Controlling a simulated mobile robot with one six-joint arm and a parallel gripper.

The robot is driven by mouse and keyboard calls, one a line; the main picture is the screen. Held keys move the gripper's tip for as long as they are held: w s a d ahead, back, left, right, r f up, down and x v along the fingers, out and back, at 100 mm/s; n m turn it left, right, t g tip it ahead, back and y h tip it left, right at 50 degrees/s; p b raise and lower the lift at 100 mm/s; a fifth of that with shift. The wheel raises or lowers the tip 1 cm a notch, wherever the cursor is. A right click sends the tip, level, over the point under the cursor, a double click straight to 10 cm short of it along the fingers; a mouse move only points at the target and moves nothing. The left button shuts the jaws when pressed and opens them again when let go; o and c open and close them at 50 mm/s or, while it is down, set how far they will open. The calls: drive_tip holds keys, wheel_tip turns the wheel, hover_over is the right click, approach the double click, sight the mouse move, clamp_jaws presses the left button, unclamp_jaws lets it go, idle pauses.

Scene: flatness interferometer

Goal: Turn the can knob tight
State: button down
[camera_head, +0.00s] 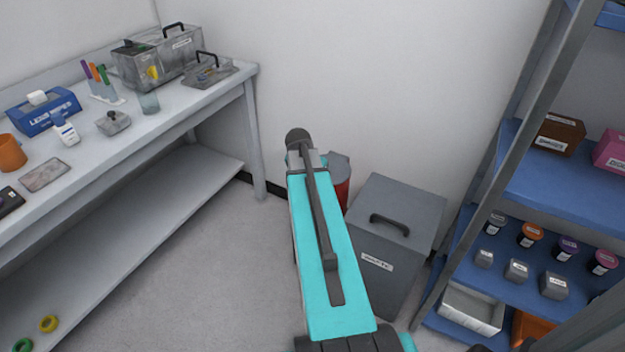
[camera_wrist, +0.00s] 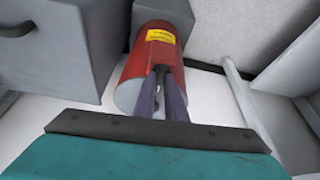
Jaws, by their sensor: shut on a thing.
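The can is red with a yellow label and stands on the floor by the wall. In the head view only a strip of the red can (camera_head: 342,192) shows to the right of my arm. In the wrist view the can (camera_wrist: 139,62) shows large, with a grey part at its far end and a pale near end. My gripper (camera_wrist: 161,72) reaches over the can with its two fingers close together, shut on the can knob. The knob itself is mostly hidden between the fingers, so its turn angle cannot be told.
A grey lidded bin (camera_head: 387,265) with a handle stands close beside the can. A shelf rack (camera_head: 535,230) with jars and boxes is at right. A workbench (camera_head: 190,108) with several items is at left. Bare floor (camera_head: 215,250) lies between.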

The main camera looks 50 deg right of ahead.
drive_tip(key=shift+d+m, duration=0.1)
drive_tip(key=shift+m, duration=0.2)
drive_tip(key=c, duration=1.8)
unclamp_jaws()
drive_tip(key=shift+r, duration=0.1)
drive_tip(key=v, duration=1.3)
drive_tip(key=shift+r, duration=0.3)
drive_tip(key=shift+w+a, duration=0.1)
drive_tip(key=shift+a, duration=0.15)
